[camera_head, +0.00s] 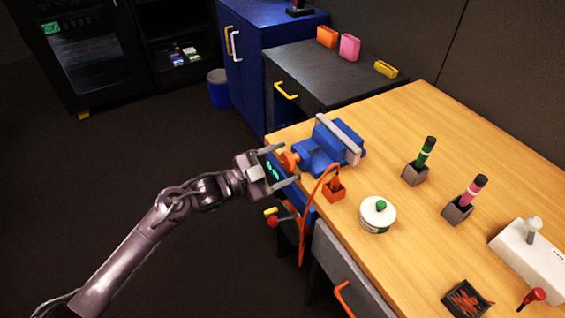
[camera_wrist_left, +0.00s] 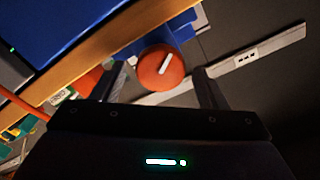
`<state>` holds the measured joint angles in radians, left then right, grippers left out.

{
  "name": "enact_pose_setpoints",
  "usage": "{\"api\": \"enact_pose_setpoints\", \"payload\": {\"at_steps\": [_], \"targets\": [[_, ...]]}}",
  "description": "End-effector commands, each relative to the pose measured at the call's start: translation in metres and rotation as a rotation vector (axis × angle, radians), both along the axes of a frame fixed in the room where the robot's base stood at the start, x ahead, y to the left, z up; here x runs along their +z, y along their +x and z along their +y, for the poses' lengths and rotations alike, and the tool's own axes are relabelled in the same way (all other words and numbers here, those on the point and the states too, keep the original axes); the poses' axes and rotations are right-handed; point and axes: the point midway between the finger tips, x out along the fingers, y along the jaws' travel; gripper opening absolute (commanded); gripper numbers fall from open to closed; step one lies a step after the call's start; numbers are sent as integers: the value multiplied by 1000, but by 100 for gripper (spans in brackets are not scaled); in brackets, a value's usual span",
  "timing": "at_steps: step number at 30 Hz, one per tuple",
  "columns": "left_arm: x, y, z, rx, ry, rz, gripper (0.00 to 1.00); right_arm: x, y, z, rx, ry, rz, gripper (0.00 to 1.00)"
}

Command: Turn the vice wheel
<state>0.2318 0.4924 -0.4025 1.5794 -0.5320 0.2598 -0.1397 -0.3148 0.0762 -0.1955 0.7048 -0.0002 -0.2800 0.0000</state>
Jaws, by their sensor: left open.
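The vice wheel is an orange-red round knob (camera_head: 289,160) on the left end of the blue vice (camera_head: 325,146), at the table's left corner. In the left wrist view the wheel (camera_wrist_left: 158,70) shows face-on, with a pale bar across its middle. My left gripper (camera_head: 283,165) is open, with its fingers pointing at the wheel. In the left wrist view its fingers (camera_wrist_left: 160,88) stand apart, one to each side of the wheel and nearer the camera. I cannot tell whether either finger touches it. My right gripper is not in view.
An orange holder (camera_head: 334,190) with an orange cable stands just right of the vice. A white tub (camera_head: 377,214) and marker holders (camera_head: 415,174) are farther right on the wooden table (camera_head: 420,250). A yellow-and-red handled item (camera_head: 272,220) sits below the gripper. The floor at left is clear.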

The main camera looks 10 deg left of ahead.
Motion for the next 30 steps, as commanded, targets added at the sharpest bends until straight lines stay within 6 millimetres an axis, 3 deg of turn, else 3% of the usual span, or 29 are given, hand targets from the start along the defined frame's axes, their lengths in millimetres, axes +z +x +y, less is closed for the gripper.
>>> {"api": "enact_pose_setpoints", "payload": {"at_steps": [9,15,26,30], "targets": [[-2,-31,42,-1,5,2,67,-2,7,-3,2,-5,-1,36],[-1,-42,58,1,2,2,67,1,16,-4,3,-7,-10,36],[0,-43,61,1,0,3,68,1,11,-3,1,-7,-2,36],[11,-30,70,33,-25,51,68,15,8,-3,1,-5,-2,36]]}}
